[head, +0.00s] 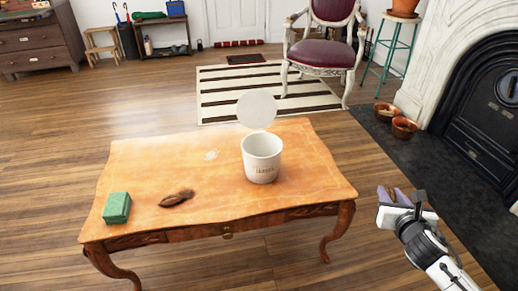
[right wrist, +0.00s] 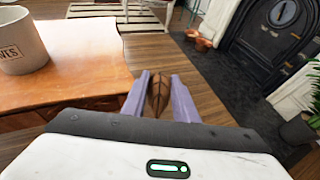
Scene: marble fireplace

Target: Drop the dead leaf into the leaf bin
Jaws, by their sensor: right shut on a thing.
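The leaf bin (head: 262,160) is a white pot with lettering on its front, standing upright toward the right back of the wooden table. A round pale lid (head: 256,110) stands raised behind its open mouth. The bin also shows at the left edge of the right wrist view (right wrist: 22,42). My right gripper (head: 393,194) is off the table's right side, to the right of the bin and apart from it. Its purple fingers are shut on a brown dead leaf (right wrist: 159,94), which stands upright between them. My left gripper is not in view.
An armchair (head: 325,50) stands behind.

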